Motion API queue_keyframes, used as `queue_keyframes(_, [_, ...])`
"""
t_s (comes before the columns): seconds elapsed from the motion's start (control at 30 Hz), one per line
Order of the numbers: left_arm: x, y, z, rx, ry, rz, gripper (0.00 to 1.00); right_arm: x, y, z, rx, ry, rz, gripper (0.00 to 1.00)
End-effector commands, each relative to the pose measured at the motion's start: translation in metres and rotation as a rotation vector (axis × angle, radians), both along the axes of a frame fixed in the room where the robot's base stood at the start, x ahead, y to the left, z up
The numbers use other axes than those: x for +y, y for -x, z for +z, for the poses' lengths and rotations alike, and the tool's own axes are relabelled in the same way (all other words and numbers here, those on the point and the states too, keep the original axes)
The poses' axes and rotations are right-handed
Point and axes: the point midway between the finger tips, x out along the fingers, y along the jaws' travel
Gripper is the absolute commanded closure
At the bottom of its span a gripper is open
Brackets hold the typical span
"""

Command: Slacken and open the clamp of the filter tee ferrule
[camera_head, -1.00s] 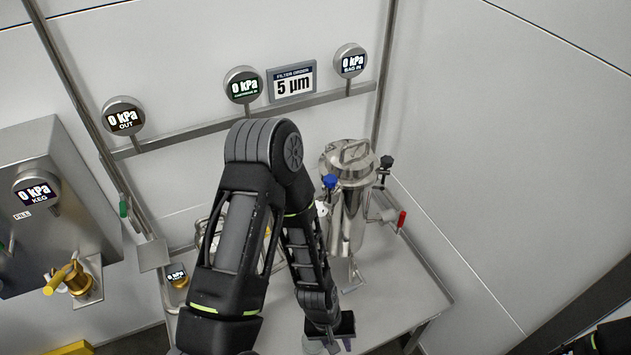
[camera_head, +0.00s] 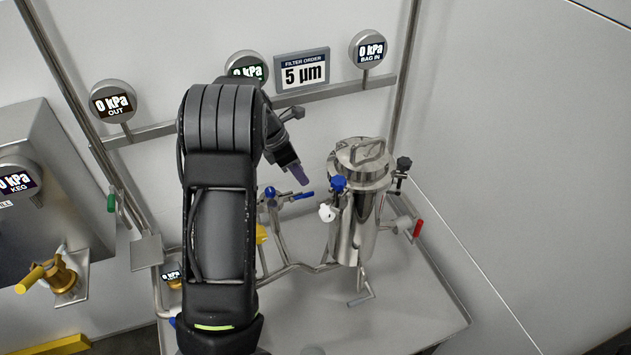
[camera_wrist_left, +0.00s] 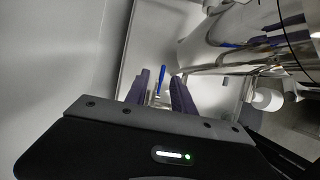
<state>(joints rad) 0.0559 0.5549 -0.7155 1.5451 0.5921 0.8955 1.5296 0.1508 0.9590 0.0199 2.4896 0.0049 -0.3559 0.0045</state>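The steel filter vessel (camera_head: 357,222) stands upright on the table. Pipework with blue-handled valves (camera_head: 270,192) is at its left. A small white round part (camera_head: 327,213) sits at the vessel's left side; it also seems to show in the left wrist view (camera_wrist_left: 268,98). I cannot make out the tee ferrule's clamp or its state. My left gripper (camera_head: 298,172) is raised above the pipework, left of the vessel, its purple fingers pointing down. In the left wrist view its fingers (camera_wrist_left: 160,97) are apart and empty, with a blue handle (camera_wrist_left: 161,78) seen beyond the gap. My right gripper is out of view.
My left arm hides part of the pipework and table. The steel table (camera_head: 415,318) is bare at front right. A red-handled valve (camera_head: 417,228) stands right of the vessel. Gauges and a "5 µm" sign (camera_head: 302,70) are along the wall rail. A keg fitting (camera_head: 60,276) is at left.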

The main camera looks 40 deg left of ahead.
Motion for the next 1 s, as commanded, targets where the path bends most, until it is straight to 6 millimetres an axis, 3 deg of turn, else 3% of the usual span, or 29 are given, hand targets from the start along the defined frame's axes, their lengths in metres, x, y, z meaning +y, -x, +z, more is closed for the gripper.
queue_keyframes(0.37, [0.000, 0.000, -0.003, 0.002, -0.002, 0.000, 0.70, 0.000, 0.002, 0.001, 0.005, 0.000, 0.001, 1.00])
queue_keyframes(0.8, [-0.013, -0.017, -0.058, 0.005, -0.002, -0.002, 0.70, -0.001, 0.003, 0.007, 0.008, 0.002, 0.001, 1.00])
queue_keyframes(1.0, [-0.016, -0.022, -0.072, 0.002, -0.002, 0.000, 0.70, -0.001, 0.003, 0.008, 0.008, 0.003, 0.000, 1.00])
